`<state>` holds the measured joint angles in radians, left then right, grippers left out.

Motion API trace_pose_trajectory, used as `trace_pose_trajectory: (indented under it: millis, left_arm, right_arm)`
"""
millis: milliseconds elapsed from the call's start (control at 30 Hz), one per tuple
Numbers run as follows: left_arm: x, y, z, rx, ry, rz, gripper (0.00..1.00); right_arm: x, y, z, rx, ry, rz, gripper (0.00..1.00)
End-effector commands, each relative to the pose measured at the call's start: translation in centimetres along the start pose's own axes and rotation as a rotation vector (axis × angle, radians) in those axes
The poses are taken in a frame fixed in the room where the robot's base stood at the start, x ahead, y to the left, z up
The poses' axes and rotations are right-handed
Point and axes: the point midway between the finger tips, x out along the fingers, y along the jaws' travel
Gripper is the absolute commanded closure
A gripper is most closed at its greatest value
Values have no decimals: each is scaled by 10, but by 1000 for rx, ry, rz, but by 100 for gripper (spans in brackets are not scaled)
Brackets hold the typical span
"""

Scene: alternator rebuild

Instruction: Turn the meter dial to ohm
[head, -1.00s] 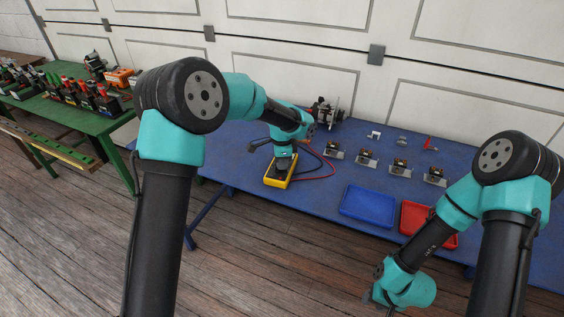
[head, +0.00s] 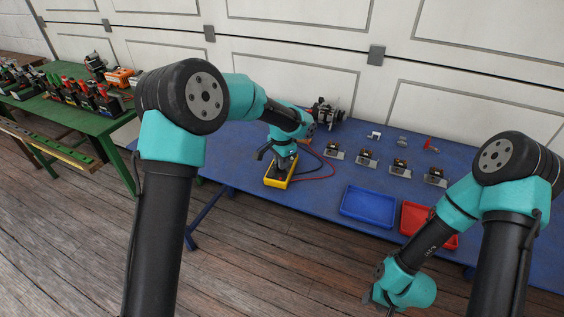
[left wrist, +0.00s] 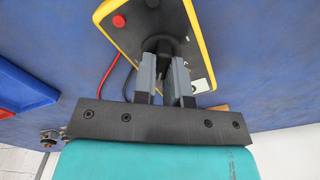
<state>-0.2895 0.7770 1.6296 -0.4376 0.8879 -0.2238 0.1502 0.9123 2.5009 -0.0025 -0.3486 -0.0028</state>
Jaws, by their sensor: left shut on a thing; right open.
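The yellow-rimmed meter (head: 276,183) lies on the blue table, with my left gripper (head: 283,168) pointing down over it. In the left wrist view the meter (left wrist: 204,40) shows a dark face, a red button and a light panel. My left gripper's fingers (left wrist: 166,72) are shut on the black dial (left wrist: 158,43), one on each side. The dial's pointer and markings are mostly hidden by the fingers, so its setting cannot be read. My right gripper (head: 380,302) is open and low at the front right, away from the meter.
Red and black leads (head: 318,176) run from the meter across the table (head: 330,170). A blue tray (head: 367,207) and a red tray (head: 416,217) stand to its right. Several small parts and an alternator (head: 326,113) are behind. A green bench (head: 75,118) is at far left.

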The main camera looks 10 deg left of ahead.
Motion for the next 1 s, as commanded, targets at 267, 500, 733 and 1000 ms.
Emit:
trace_pose_trajectory:
  millis: [267, 500, 733, 1000]
  left_arm:
    - [0, -1, 0, -127, 0, 0, 100]
    - [0, -1, 0, -155, 0, 0, 100]
    - [0, -1, 0, -154, 0, 0, 100]
    - [0, -1, 0, -154, 0, 0, 65]
  right_arm:
    - [0, 0, 0, 0, 0, 0, 57]
    - [0, 0, 0, 0, 0, 0, 57]
    - [0, 0, 0, 0, 0, 0, 57]
    - [0, 0, 0, 0, 0, 0, 57]
